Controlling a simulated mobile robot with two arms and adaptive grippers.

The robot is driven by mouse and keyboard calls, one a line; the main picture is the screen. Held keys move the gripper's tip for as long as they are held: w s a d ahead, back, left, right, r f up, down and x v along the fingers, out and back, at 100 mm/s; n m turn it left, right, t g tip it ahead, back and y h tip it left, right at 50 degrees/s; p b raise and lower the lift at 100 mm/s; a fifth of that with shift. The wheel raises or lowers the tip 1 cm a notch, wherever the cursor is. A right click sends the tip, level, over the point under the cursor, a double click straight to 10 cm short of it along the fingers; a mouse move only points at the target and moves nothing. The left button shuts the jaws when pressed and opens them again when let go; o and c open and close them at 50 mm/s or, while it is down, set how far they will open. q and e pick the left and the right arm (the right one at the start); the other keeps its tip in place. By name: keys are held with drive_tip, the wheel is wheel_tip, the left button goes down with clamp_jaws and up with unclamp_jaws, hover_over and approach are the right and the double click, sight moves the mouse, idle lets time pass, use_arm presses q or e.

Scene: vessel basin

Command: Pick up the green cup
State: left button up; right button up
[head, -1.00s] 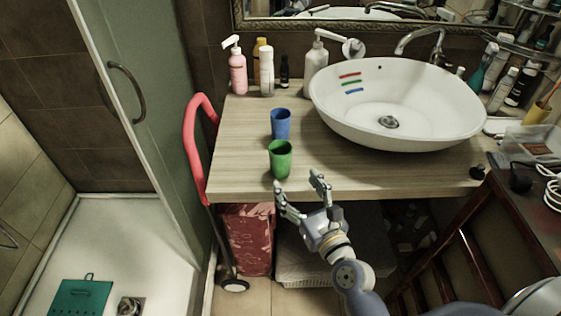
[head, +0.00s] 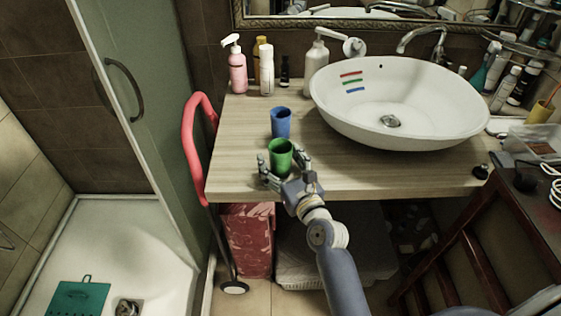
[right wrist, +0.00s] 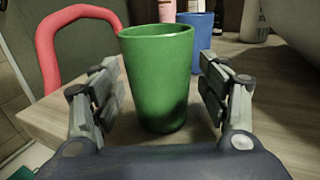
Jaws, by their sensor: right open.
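The green cup (head: 281,157) stands upright near the front edge of the wooden counter. In the right wrist view the green cup (right wrist: 158,80) stands between the two open fingers, with a gap visible on each side. My right gripper (head: 281,160) is open around the cup, coming from the front; its fingers also show in the right wrist view (right wrist: 161,98). My left gripper is not in view.
A blue cup (head: 281,122) stands just behind the green one. A white basin (head: 400,110) is to the right. Bottles, including a pink one (head: 237,73), stand at the back left. A red trolley handle (head: 188,145) rises beside the counter's left edge.

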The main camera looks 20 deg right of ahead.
sight(285, 157)
drive_tip(key=c, duration=1.2)
drive_tip(key=shift+r, duration=0.25)
wheel_tip(285, 157, up, 3)
drive_tip(key=p, duration=0.4)
drive_tip(key=shift+s+r+p, duration=0.15)
drive_tip(key=shift+r+p, duration=0.05)
drive_tip(key=shift+p, duration=0.1)
drive_tip(key=s+a+r+p, duration=0.1)
drive_tip(key=s+a, duration=0.3)
drive_tip(key=s, duration=1.1)
drive_tip(key=shift+s+r, duration=0.1)
drive_tip(key=shift+s, duration=0.05)
